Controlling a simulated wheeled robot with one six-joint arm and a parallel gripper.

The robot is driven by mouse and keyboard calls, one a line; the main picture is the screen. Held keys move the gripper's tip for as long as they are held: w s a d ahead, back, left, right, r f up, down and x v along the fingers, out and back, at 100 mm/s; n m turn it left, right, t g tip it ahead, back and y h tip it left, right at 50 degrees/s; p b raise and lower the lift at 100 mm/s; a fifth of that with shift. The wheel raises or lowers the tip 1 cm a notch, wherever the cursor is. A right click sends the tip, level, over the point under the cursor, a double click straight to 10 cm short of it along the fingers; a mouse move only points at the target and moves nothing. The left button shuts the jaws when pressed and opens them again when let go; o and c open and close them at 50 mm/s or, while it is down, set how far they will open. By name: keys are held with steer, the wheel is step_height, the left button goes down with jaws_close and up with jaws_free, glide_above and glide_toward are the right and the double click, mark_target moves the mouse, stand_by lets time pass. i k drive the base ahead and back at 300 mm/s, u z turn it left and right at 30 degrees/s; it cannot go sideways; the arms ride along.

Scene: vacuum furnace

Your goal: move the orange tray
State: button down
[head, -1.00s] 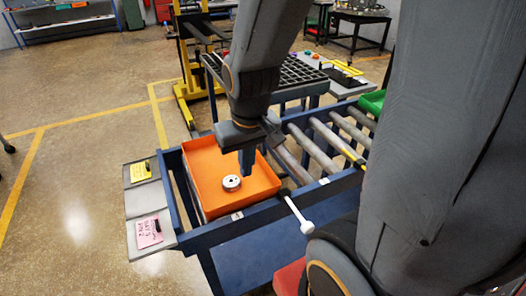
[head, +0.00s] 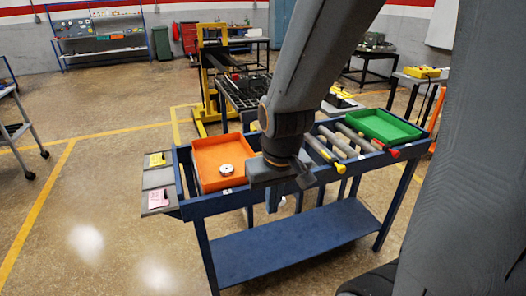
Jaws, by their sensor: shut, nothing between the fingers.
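The orange tray (head: 207,152) sits at the left end of the blue roller table (head: 310,180). A small round metal part (head: 226,169) lies in it, towards the front. My gripper (head: 275,204) hangs pointing down to the right of the tray, apart from it in the picture. It is shut and empty. In the view it overlaps the table's front rail; how far it is from the rail I cannot tell. My arm hides part of the rollers just right of the tray.
A green tray (head: 382,127) sits at the table's right end. Levers with a yellow end (head: 341,168) and a red end (head: 395,153) stick out in front. A yellow lift (head: 207,75) and a black rack (head: 243,92) stand behind.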

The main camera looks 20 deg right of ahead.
mark_target(209, 153)
steer(key=z, duration=0.15)
steer(key=i, duration=0.95)
steer(key=u, duration=0.2)
